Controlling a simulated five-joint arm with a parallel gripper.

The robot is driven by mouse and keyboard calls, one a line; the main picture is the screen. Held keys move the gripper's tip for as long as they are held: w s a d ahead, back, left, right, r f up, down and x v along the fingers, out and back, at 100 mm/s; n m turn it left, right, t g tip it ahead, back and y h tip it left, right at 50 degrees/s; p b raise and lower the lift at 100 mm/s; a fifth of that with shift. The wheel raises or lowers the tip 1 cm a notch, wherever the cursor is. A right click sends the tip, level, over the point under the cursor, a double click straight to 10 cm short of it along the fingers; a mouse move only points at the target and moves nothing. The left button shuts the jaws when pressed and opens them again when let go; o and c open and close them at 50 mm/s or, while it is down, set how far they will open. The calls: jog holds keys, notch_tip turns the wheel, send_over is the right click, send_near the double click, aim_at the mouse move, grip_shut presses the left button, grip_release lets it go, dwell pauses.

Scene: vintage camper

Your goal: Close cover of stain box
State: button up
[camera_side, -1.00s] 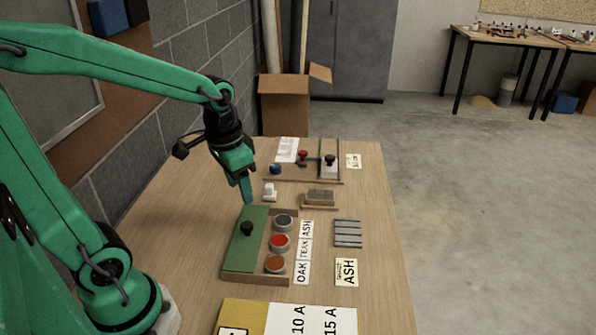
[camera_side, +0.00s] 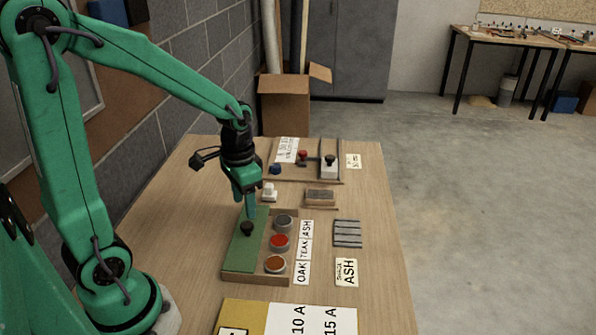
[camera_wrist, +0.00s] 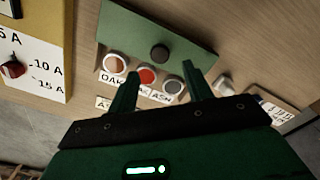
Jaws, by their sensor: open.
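The stain box (camera_side: 232,277) is a shallow wooden tray on the bench. Its green cover (camera_side: 243,256) with a black knob (camera_side: 247,229) lies over the left part. Three stain pots, grey (camera_side: 283,222), red (camera_side: 279,242) and orange-brown (camera_side: 275,263), show uncovered in the right part. My gripper (camera_side: 249,213) is over the far end of the box, near the knob, and holds nothing. In the wrist view my gripper's (camera_wrist: 164,80) fingers are apart, with the pots and the knob (camera_wrist: 159,53) beyond their tips.
Label cards (camera_side: 303,252) lie right of the box. A grey slatted piece (camera_side: 347,233) and a small block (camera_side: 319,197) lie beyond them. A white bottle-like item (camera_side: 269,192) stands behind the box. A yellow and white panel (camera_side: 288,317) is at the front.

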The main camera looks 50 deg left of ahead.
aim_at(247, 224)
jog(key=shift+f, duration=2.95)
